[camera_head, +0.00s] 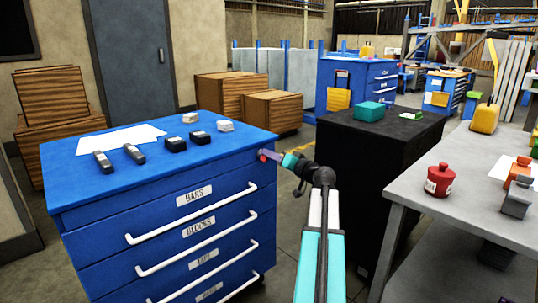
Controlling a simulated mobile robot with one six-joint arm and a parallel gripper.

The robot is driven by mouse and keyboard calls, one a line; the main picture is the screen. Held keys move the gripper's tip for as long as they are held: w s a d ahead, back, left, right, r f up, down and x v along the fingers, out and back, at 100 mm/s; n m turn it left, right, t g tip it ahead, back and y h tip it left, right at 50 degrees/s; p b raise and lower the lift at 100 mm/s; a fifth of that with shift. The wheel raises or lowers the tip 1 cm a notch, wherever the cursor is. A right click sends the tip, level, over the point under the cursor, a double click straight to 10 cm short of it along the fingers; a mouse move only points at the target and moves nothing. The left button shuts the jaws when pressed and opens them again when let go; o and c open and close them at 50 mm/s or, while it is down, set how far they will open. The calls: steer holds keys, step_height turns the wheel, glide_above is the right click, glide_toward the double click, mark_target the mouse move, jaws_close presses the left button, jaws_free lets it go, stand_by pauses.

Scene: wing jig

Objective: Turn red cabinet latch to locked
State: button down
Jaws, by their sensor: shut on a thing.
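The blue cabinet (90,205) stands at the left, with several labelled drawers and white bar handles. A small red latch (262,156) shows at the upper right of its front, just below the top edge. My gripper (268,156) is at this corner, shut on the red latch. The fingers and the arm's end hide most of the latch, so I cannot tell its angle. My teal and white arm reaches up from the bottom of the view.
On the cabinet top lie paper (120,140), dark bars (134,154) and small blocks (201,138). A black cabinet (350,150) stands right behind my arm. A grey bench (450,210) with a red canister (440,181) is at the right. Floor shows between the cabinets.

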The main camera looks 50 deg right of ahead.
steer(key=m+p, duration=0.2)
steer(key=m, duration=0.1)
steer(key=m+p, duration=0.2)
steer(key=m, duration=0.2)
steer(key=m+p, duration=0.2)
steer(key=m, duration=0.1)
steer(key=shift+w+d+f+m, duration=0.1)
steer(key=shift+d+f+m, duration=0.1)
steer(key=shift+f+m, duration=0.1)
stand_by(0.4)
steer(key=c, duration=1.8)
jaws_free()
steer(key=shift+o, duration=0.2)
steer(key=shift+f, duration=0.2)
steer(key=s+p, duration=0.1)
steer(key=s, duration=1.2)
steer(key=shift+s+a, duration=0.4)
steer(key=shift+a, duration=0.05)
